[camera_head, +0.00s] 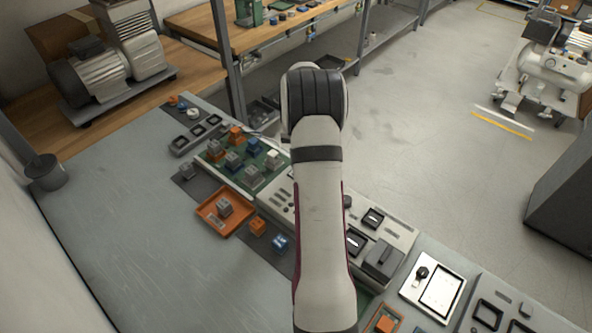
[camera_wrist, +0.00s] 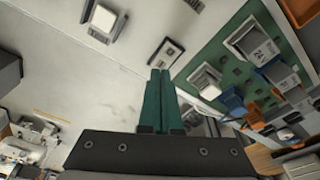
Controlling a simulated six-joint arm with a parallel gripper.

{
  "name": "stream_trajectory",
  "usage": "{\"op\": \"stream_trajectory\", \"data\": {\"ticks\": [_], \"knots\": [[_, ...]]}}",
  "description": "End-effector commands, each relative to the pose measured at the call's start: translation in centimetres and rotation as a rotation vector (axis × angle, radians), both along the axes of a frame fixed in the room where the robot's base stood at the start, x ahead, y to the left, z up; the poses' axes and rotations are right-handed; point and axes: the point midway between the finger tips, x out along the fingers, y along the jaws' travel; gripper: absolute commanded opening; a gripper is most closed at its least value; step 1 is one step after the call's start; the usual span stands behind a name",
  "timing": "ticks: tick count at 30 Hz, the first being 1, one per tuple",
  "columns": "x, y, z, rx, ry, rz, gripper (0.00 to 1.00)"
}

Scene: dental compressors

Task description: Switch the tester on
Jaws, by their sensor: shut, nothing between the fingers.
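The pale panel (camera_head: 398,233), which looks like the tester, lies on the bench and is partly hidden behind my arm in the head view. It carries dark-framed windows (camera_head: 373,218) and a dark block (camera_head: 382,260). In the wrist view the pale panel (camera_wrist: 125,62) lies under my gripper (camera_wrist: 160,74). Its green fingers are shut and empty. A small dark-framed switch-like part (camera_wrist: 166,53) shows just beyond the fingertips, and a raised white part (camera_wrist: 104,18) is at upper left. I cannot tell whether the fingertips touch the panel, or which part is the power switch.
A green board (camera_head: 235,165) with grey, orange and blue blocks adjoins the panel. Another pale unit (camera_head: 438,287) with a screen lies at right. A compressor (camera_head: 100,70) stands at back left. The bench's left part is clear.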

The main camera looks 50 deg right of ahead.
Motion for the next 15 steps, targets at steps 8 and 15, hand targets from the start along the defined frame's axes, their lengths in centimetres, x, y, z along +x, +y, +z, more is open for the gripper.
{"op": "stream_trajectory", "data": {"ticks": [8,15], "knots": [[-0.01,0.01,-0.45,0.001,0.0,0.0,0.0],[0.01,0.0,-0.8,0.0,0.0,0.0,0.0]]}}
